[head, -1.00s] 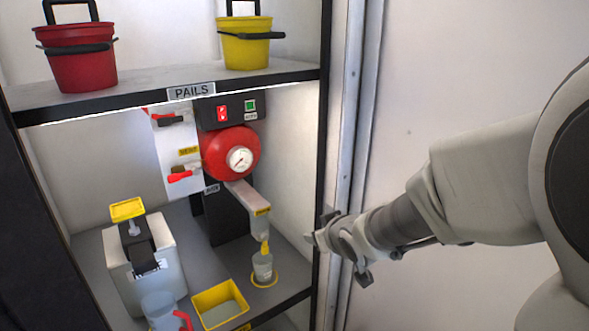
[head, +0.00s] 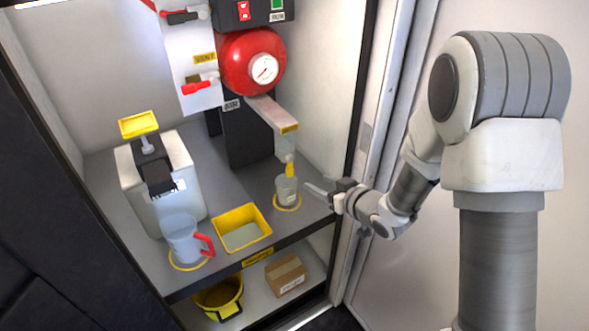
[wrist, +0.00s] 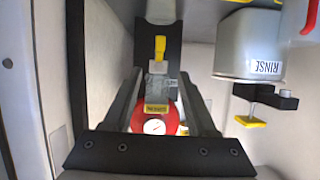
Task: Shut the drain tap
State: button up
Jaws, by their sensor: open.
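A small yellow lever-like piece (head: 290,166) hangs at the outlet end of a pale spout (head: 271,116), just above a clear bottle (head: 286,191). It may be the drain tap's handle; the spout's yellow label is too small to read. In the wrist view the yellow piece (wrist: 160,48) shows ahead, beyond and between my fingers. My gripper (head: 318,190) is open and empty, just right of the bottle and apart from it. A red lever (head: 200,87) sits under a VENT label on the white panel, and another red-tipped lever (head: 180,15) is above.
A red round housing with a gauge (head: 265,68) stands behind the spout. A yellow tray (head: 242,210), a jug with a red handle (head: 182,240) and a white RINSE container (wrist: 250,45) occupy the shelf. The cabinet's right frame (head: 376,110) is close to my arm.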

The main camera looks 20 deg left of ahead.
aim_at(292, 170)
jog(key=b+x, duration=0.2)
jog(key=x, duration=1.4)
jog(key=shift+s+a, duration=0.1)
grip_shut()
